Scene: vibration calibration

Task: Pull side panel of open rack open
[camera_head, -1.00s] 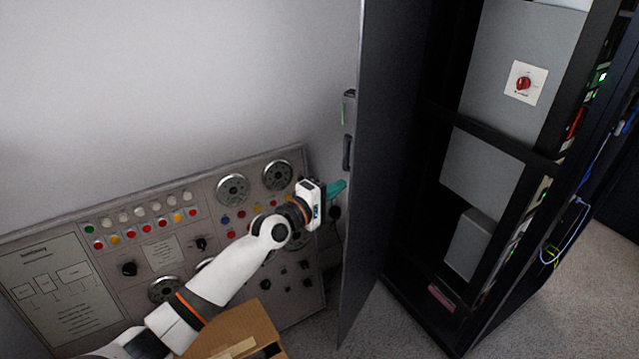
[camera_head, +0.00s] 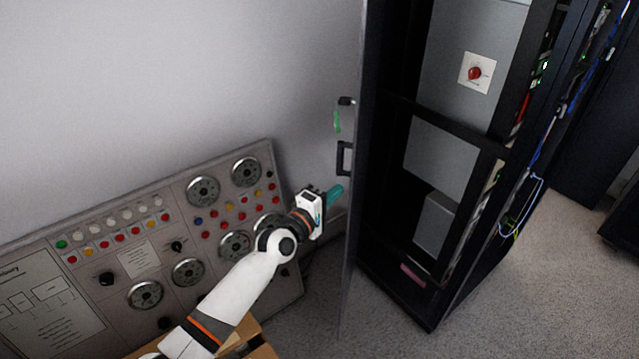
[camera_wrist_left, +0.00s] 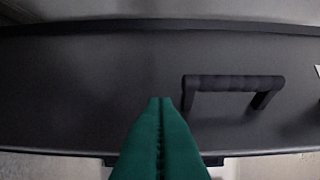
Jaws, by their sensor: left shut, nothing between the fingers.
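The tall black rack (camera_head: 395,170) stands right of centre with its side panel (camera_head: 352,230) swung out, seen nearly edge-on in the head view. A black handle (camera_head: 342,158) and a green-tagged latch (camera_head: 338,118) sit on the panel's left face. In the left wrist view the dark panel (camera_wrist_left: 90,85) fills most of the picture, and its black handle (camera_wrist_left: 235,84) lies right of the fingers. My left gripper (camera_head: 335,194) is shut and empty, its teal fingers left of the panel and below the handle. They also show in the wrist view (camera_wrist_left: 160,110). My right gripper is out of view.
A grey control board (camera_head: 130,235) with dials and coloured buttons leans at the wall behind my left arm. A cardboard box (camera_head: 250,345) is at the bottom.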

